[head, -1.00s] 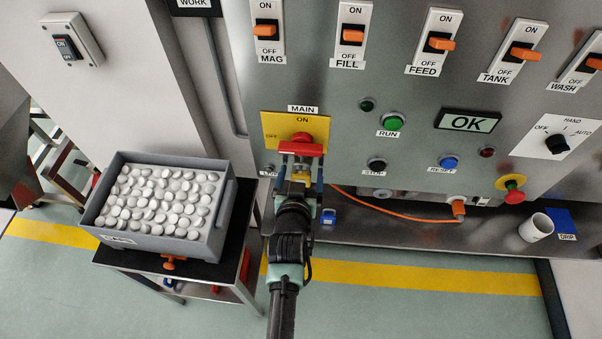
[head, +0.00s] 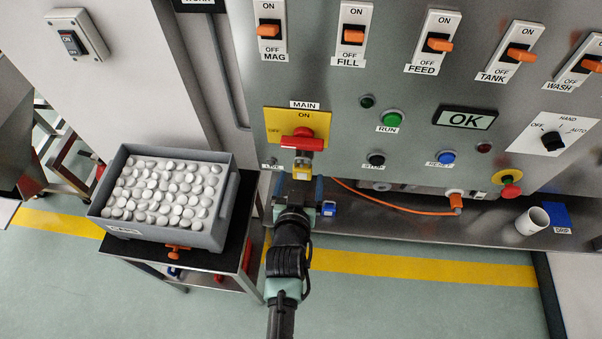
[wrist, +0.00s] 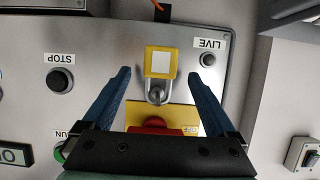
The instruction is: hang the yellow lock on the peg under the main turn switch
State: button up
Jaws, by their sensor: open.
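The yellow lock (wrist: 159,62) hangs by its grey shackle (wrist: 157,94) at a round peg under the main switch, in the upside-down wrist view. The shackle appears to be around the peg. In the head view the lock (head: 302,172) shows just below the red handle (head: 302,144) of the main turn switch, on its yellow plate. My gripper (wrist: 160,74) is open, with one blue finger on each side of the lock and a gap to both. In the head view my gripper (head: 303,187) is just below the lock.
A blue lock (head: 328,209) lies on the metal ledge right of my gripper. An orange cable (head: 395,207) runs along the panel's foot. A grey bin (head: 160,232) of white caps stands on a cart at left. A white cup (head: 532,221) stands at right.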

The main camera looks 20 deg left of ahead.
jog(key=shift+f+p+v, duration=0.1)
jog(key=shift+p+v, duration=0.25)
jog(key=shift+v, duration=0.55)
jog(key=shift+f+p+v, duration=0.15)
jog(key=shift+p+v, duration=0.15)
jog(key=shift+v, duration=0.6)
jog(key=shift+s, duration=0.1)
